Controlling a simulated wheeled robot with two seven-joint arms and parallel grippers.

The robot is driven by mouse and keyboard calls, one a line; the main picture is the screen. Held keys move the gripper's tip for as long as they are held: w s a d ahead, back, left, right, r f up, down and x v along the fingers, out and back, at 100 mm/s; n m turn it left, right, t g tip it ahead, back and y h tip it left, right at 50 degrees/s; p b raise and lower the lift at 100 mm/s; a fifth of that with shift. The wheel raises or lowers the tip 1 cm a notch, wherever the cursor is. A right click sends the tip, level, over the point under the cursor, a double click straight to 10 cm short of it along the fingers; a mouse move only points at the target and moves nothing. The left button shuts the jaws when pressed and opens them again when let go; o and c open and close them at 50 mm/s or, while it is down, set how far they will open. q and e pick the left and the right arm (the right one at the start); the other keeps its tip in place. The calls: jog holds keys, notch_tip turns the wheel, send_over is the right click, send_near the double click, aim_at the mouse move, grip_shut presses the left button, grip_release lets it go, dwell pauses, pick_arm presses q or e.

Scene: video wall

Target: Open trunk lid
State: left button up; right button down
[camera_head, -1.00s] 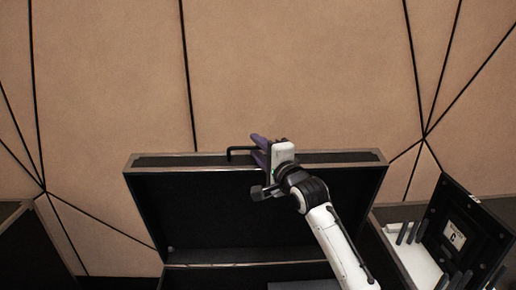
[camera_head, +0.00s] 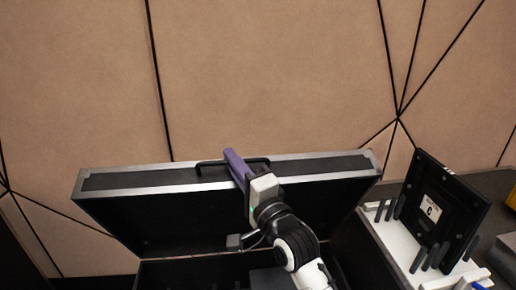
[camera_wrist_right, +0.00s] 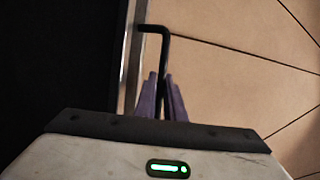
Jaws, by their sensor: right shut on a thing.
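The black trunk lid (camera_head: 165,220) stands raised, with its dark inner side toward me and a silver-edged rim along the top. The black bar handle (camera_head: 260,162) sits on that rim; it also shows in the right wrist view (camera_wrist_right: 150,29). My right gripper (camera_head: 234,160), with purple fingers, is shut on the handle, around the middle of its bar. In the right wrist view its fingers (camera_wrist_right: 161,95) close on either side of the bar. The trunk's lower body (camera_head: 190,273) is mostly cut off at the bottom. My left gripper is out of view.
To the right is an open white tray (camera_head: 398,245) with dark upright pegs and a black panel (camera_head: 440,208) marked "C". A tan panelled wall (camera_head: 270,80) with black seams stands behind the lid. A yellow thing (camera_head: 511,198) shows at the right edge.

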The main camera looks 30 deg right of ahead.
jog(key=s, duration=0.1)
jog(key=s+a+f, duration=0.1)
jog(key=s, duration=0.1)
jog(key=shift+s+a+f+t+b, duration=0.15)
jog(key=shift+a+f+t+b, duration=0.15)
jog(key=shift+b, duration=0.1)
jog(key=shift+d, duration=0.1)
jog(key=c, duration=1.8)
grip_release()
jog(key=shift+r, duration=0.1)
jog(key=shift+c, duration=0.2)
jog(key=b+v, duration=0.1)
jog(key=v, duration=0.9)
jog(key=shift+s, duration=0.1)
